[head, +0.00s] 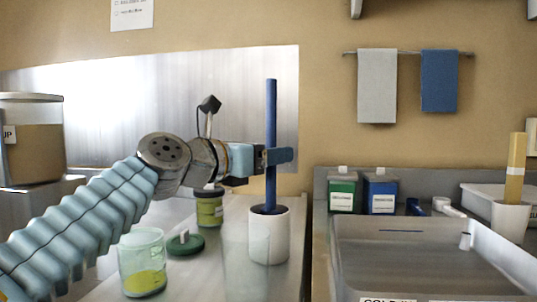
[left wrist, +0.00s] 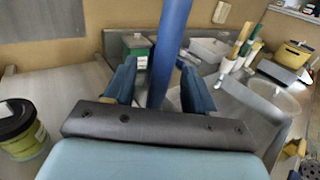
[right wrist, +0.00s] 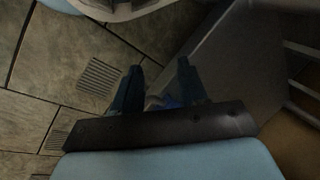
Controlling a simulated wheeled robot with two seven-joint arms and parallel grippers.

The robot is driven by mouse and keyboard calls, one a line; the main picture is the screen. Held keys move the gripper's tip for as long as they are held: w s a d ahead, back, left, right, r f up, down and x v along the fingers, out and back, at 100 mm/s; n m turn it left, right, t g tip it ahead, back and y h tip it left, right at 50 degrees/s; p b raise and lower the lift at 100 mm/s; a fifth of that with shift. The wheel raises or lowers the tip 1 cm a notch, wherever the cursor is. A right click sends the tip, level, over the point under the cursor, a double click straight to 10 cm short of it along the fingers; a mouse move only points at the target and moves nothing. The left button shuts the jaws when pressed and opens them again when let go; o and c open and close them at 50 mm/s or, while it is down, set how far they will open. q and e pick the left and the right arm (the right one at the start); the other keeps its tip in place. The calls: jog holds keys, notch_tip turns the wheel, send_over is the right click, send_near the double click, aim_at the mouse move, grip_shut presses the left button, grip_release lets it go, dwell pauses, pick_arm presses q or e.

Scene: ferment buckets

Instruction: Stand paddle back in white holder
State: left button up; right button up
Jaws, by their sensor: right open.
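The blue paddle (head: 271,110) stands nearly upright, its lower end inside the white holder (head: 269,240) on the left counter. How deep it reaches is hidden by the holder's wall. My left gripper (head: 277,156) is level with the paddle's shaft, above the holder. In the left wrist view the shaft (left wrist: 168,50) passes between my two fingers, which are apart with gaps visible on both sides. My right gripper (right wrist: 160,88) is open and empty over the floor, away from the counter.
A clear cup with yellow contents (head: 144,268), a green lid (head: 186,243) and a dark-lidded jar (head: 209,208) stand left of the holder. Right of it is a sink basin (head: 420,250), with green (head: 343,190) and blue (head: 381,192) boxes behind.

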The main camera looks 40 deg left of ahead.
pick_arm(q)
jog(key=s+a, duration=0.1)
jog(key=s, duration=1.2)
jog(key=shift+s+a, duration=0.35)
jog(key=shift+a, duration=0.05)
dwell(0.4)
